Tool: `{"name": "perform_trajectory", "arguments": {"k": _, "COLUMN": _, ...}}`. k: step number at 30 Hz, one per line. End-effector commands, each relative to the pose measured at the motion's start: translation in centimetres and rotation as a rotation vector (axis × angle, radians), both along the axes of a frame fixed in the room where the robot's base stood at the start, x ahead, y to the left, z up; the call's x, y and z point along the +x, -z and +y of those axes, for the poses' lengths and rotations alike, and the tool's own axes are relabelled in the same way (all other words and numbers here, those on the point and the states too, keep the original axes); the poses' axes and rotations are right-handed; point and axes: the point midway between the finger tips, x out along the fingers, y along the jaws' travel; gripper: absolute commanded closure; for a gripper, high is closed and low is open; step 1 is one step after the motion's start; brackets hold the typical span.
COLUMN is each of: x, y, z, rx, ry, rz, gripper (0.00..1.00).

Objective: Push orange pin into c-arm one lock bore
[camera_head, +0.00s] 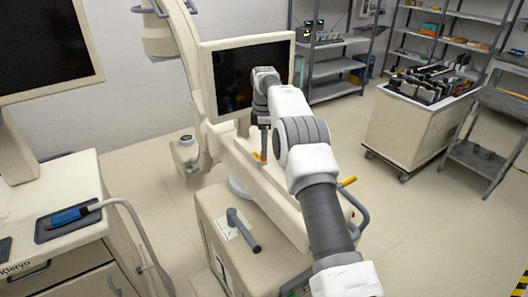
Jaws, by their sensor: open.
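The c-arm (233,274) is a beige machine with a curved arm, a dark monitor (226,76) and a cart-like base in the middle of the head view. A small orange pin (263,156) shows at the beige beam below the monitor. My gripper (263,140) points down just above the orange pin, with its jaws open. The fingers are small and dark here, and I cannot tell whether they touch the pin. The lock bore cannot be made out.
A grey lever (243,231) stands on the c-arm's base, and a yellow-tipped handle (347,181) sits to the right. A beige cart (45,210) with a blue probe (68,217) is at left. A loaded cart (410,130) and shelves are at the back right. Floor between is clear.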

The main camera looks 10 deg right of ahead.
Motion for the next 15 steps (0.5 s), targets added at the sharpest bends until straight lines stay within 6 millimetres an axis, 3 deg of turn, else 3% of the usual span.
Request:
{"name": "perform_trajectory", "arguments": {"k": 6, "x": 0.1, "y": -4.9, "z": 0.0, "rx": 0.001, "ry": 0.000, "rz": -0.002, "gripper": 0.38}}
{"name": "perform_trajectory", "arguments": {"k": 15, "x": 0.0, "y": -8.7, "z": 0.0, "rx": 0.001, "ry": 0.000, "rz": 0.000, "gripper": 0.38}}
